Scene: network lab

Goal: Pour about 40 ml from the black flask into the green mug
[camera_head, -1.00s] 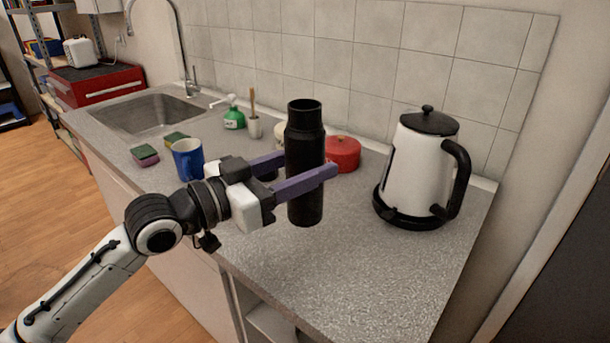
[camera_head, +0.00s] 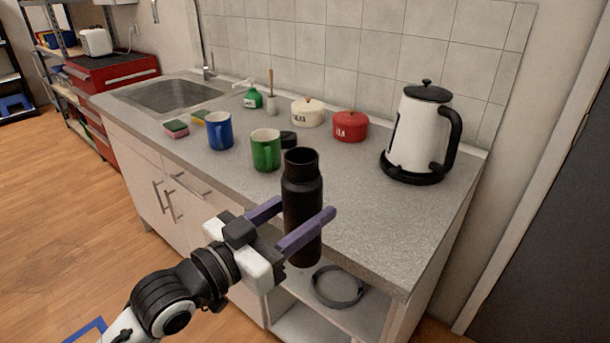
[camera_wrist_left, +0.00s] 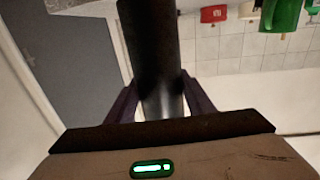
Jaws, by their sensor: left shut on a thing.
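My left gripper (camera_head: 290,224) has its purple fingers shut on the black flask (camera_head: 302,200). The flask is upright and its open mouth faces up. It is held in front of the counter's front edge. In the left wrist view the flask (camera_wrist_left: 150,50) runs between the fingers. The green mug (camera_head: 265,151) stands upright on the counter, behind and to the left of the flask, apart from it. It also shows at the top right of the left wrist view (camera_wrist_left: 281,14). The inside of the flask is dark and its contents cannot be seen. My right gripper is not in view.
A blue mug (camera_head: 219,131) stands left of the green mug. Cream (camera_head: 308,113) and red (camera_head: 350,127) canisters and a white kettle (camera_head: 417,138) stand farther back. The counter's right front (camera_head: 390,230) is clear.

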